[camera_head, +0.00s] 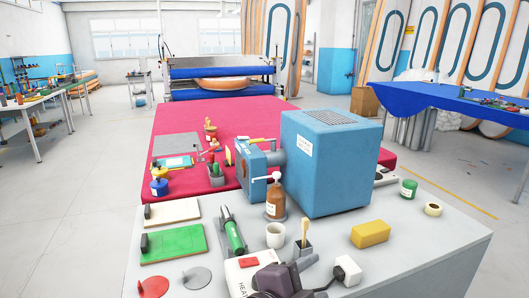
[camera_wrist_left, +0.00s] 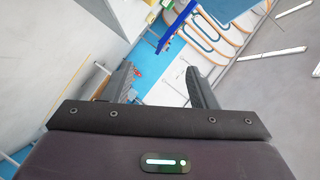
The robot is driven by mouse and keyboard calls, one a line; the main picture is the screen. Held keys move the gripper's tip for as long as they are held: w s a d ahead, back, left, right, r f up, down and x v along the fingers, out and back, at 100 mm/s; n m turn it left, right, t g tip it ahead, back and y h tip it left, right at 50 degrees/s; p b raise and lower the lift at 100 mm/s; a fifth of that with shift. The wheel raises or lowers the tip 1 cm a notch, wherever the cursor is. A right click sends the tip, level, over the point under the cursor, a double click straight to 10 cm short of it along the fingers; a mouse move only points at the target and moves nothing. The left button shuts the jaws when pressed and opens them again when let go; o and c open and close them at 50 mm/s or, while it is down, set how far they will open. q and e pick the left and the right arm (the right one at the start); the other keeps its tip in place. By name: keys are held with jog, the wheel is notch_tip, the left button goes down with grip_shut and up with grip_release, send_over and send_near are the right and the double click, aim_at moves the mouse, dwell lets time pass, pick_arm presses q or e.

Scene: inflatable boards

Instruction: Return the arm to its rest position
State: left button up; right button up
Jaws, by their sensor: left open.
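My left gripper (camera_head: 328,265) shows at the bottom of the head view as a dark purple-grey body with two grey fingers. It is over the near edge of the grey table (camera_head: 440,255), close to a white plug-like block (camera_head: 347,270); I cannot tell its height above the table. In the left wrist view the gripper (camera_wrist_left: 160,82) has its fingers wide apart with nothing between them. Beyond them are the tilted room, floor and striped boards (camera_wrist_left: 205,40). My right gripper is not in view.
Near the left gripper are a white box (camera_head: 240,275), a brush in a holder (camera_head: 303,240), a white cup (camera_head: 275,235) and a yellow block (camera_head: 370,234). A large blue machine (camera_head: 330,165) stands behind them. The table's front right is clear.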

pick_arm(q)
jog(key=s+a+f+n+g+y, duration=0.15)
jog(key=a+f+n+y, duration=0.45)
jog(key=a+f+n, duration=0.65)
jog(key=s+a+f+n+g+y, duration=0.2)
jog(key=s+a+f+n+g, duration=0.1)
jog(key=s+a+f, duration=0.4)
jog(key=s+a+f+n+g+y, duration=0.25)
jog(key=s+a+f, duration=0.2)
jog(key=a, duration=0.45)
notch_tip(320, 180, down, 26)
jog(key=s+g+p, duration=0.1)
jog(key=s+a+f+g+p, duration=0.1)
jog(key=s+a+f, duration=0.2)
jog(key=s+f, duration=1.5)
jog(key=s, duration=0.2)
jog(key=shift+s+a+f+g+p, duration=0.2)
jog(key=shift+s+f+g+p, duration=0.15)
jog(key=shift+f+g, duration=0.05)
